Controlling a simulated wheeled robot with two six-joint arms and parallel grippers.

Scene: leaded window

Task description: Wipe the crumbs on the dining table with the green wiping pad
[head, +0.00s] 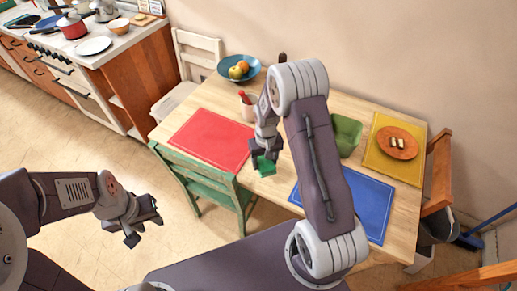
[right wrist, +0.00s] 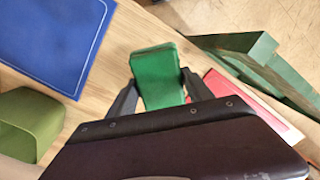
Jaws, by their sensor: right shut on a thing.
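The green wiping pad (head: 264,167) is held in my right gripper (head: 263,158) over the dining table (head: 285,187), between the red and blue placemats. In the right wrist view the green wiping pad (right wrist: 157,75) stands between the two dark fingers, which are shut on it. I cannot tell if the pad touches the table. No crumbs can be made out; the arm covers part of the table. My left gripper (head: 143,222) hangs over the floor left of the green chair, empty, with its fingers apart.
On the table are a red placemat (head: 210,139), a blue placemat (head: 366,208), a yellow placemat (head: 383,166) with an orange plate (head: 398,142), a green container (head: 346,136), a fruit bowl (head: 224,74) and a utensil cup (head: 246,105). A green chair (head: 205,177) stands at the near edge.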

